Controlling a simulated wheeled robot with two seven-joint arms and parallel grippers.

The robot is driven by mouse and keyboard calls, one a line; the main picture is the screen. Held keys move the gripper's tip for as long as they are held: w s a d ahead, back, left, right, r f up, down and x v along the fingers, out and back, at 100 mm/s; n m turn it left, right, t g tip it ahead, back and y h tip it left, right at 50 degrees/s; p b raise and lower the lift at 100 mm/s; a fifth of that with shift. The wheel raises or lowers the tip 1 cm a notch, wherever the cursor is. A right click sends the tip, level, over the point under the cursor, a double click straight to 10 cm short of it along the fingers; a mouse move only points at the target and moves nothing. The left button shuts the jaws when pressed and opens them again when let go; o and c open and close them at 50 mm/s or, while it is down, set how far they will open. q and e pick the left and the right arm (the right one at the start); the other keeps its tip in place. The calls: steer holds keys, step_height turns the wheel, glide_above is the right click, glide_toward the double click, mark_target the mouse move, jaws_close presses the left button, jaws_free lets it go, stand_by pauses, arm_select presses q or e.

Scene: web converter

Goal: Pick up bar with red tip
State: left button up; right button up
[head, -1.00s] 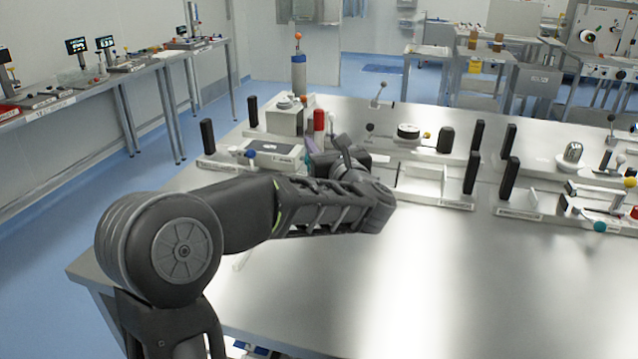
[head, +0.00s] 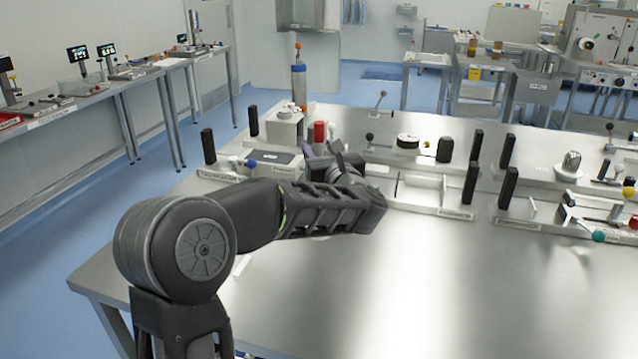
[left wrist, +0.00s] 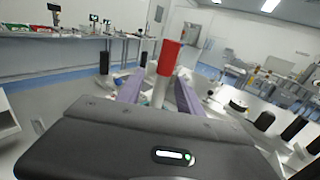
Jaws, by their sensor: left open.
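The bar with the red tip stands upright among the fixtures on the steel table. Its red tip (head: 320,132) shows just beyond my left gripper in the head view. In the left wrist view, the red tip (left wrist: 170,56) tops a pale shaft (left wrist: 160,92). My left gripper (left wrist: 158,92) is open, with one purple finger on each side of the shaft in that view. I cannot tell whether either finger touches it. In the head view the wrist hides most of the left gripper (head: 312,150) and the bar's lower part. My right gripper is not in view.
A fixture with a dark top plate (head: 262,163) and a blue-knobbed lever (head: 250,163) stands left of the gripper. Black upright posts (head: 471,183) and trays stand to the right. A blue-banded cylinder (head: 299,82) stands behind. The table's front (head: 400,280) is bare.

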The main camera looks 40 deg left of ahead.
arm_select(q)
steer(key=p+x, duration=0.2)
steer(key=x, duration=0.1)
steer(key=shift+w+a+r, duration=0.1)
steer(key=shift+w+a, duration=0.15)
steer(key=shift+w, duration=0.1)
steer(key=shift+w+a, duration=0.3)
steer(key=shift+a, duration=0.05)
steer(key=shift+c, duration=0.3)
jaws_close()
stand_by(0.9)
